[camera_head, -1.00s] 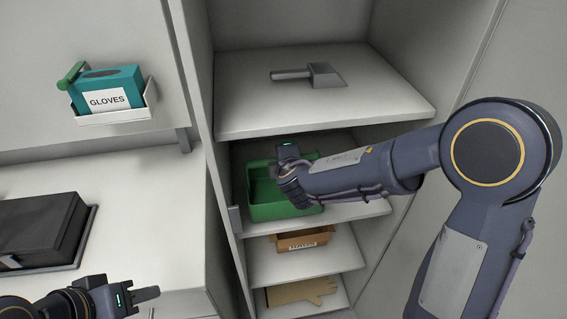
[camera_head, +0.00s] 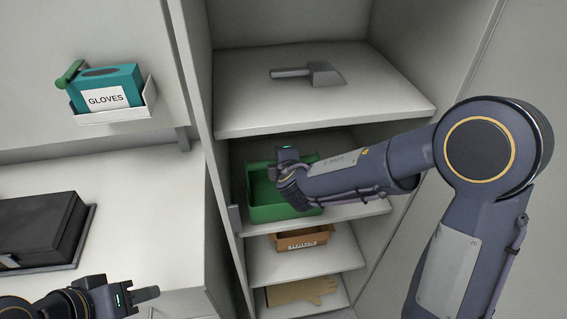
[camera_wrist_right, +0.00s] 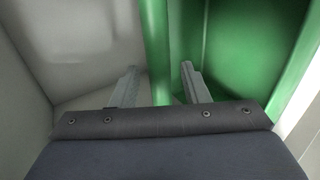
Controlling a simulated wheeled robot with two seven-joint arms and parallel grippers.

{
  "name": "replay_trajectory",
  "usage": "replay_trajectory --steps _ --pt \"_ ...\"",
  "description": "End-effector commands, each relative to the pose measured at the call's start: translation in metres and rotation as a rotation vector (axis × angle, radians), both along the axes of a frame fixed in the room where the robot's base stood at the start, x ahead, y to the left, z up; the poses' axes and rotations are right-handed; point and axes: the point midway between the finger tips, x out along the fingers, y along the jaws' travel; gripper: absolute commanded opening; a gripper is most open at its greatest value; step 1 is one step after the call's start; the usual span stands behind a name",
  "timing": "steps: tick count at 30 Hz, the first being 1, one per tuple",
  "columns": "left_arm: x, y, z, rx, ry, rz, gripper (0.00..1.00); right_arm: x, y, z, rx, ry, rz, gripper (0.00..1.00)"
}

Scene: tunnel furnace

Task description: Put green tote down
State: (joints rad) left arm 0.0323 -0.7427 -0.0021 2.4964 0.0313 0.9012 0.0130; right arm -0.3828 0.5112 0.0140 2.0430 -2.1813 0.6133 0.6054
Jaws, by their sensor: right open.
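The green tote (camera_head: 257,203) sits on the cabinet's second shelf, below the scoop shelf. My right gripper (camera_head: 281,172) is at the tote, and its hand hides part of it. In the right wrist view the two fingers (camera_wrist_right: 159,82) are spread apart, with the tote's green wall (camera_wrist_right: 155,40) standing between them. One finger is outside the tote and the other inside. I cannot tell whether either finger touches the wall. My left gripper (camera_head: 148,294) is at the lower left, away from the tote; its finger gap does not show clearly.
A grey scoop (camera_head: 310,74) lies on the shelf above (camera_head: 390,100). An orange-brown box (camera_head: 290,245) and tan gloves (camera_head: 300,291) lie on lower shelves. A gloves box (camera_head: 108,98) is in a wall holder. A black case (camera_head: 35,230) rests on the left counter.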

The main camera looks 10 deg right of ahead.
Motion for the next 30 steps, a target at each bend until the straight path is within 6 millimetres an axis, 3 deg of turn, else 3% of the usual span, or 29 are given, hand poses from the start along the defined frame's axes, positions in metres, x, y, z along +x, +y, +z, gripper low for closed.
replay_trajectory --steps 5,15,21,30 --pt "0.000 0.000 0.003 0.000 0.000 0.000 0.36 -0.006 0.000 0.007 0.001 -0.002 0.002 0.41" --pt "0.000 0.000 0.002 0.000 0.000 0.000 0.36 -0.067 -0.002 0.046 0.003 -0.005 0.002 0.41" --pt "0.000 0.000 0.004 0.000 0.000 0.000 0.36 -0.093 -0.003 0.061 0.002 -0.003 0.001 0.41" --pt "0.000 0.000 0.005 0.000 0.000 0.000 0.36 -0.103 -0.006 0.065 0.003 0.002 -0.008 0.41"
